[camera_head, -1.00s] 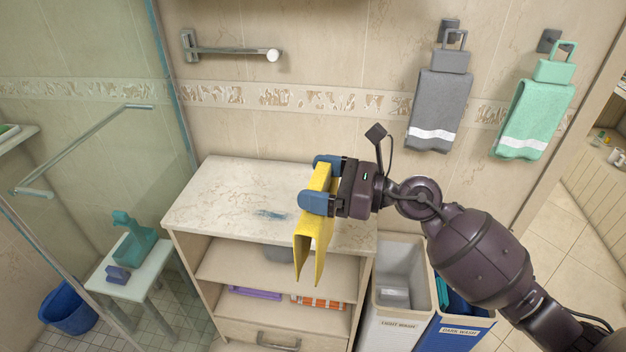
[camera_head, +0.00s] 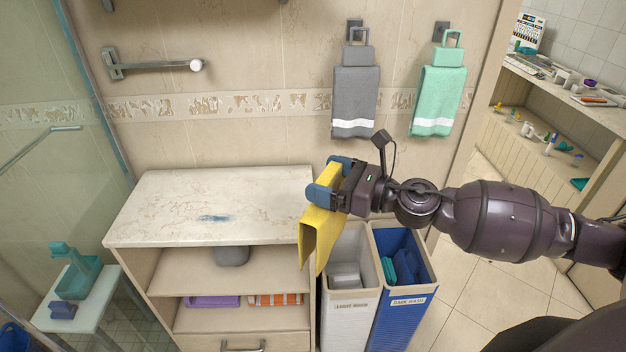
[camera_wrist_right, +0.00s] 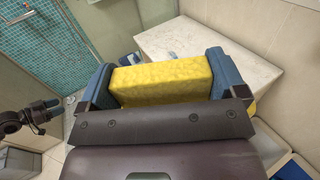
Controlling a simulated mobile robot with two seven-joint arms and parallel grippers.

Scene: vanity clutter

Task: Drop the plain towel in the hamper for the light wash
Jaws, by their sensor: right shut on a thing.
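The plain yellow towel (camera_head: 321,225) hangs folded from my right gripper (camera_head: 330,180), which is shut on it. In the right wrist view the towel (camera_wrist_right: 162,80) fills the space between the two blue fingers. The towel hangs just right of the cabinet top, above and in front of the white hamper labelled light wash (camera_head: 345,310), and covers part of its left rim. Grey cloth lies inside that hamper. My left gripper (camera_wrist_right: 42,110) shows small at the left of the right wrist view; its jaws are unclear.
The blue dark wash hamper (camera_head: 398,312) stands directly right of the white one, with blue and teal cloth inside. The marble-topped cabinet (camera_head: 160,205) is left of the hampers. Striped grey (camera_head: 355,95) and green (camera_head: 438,95) towels hang on the wall behind.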

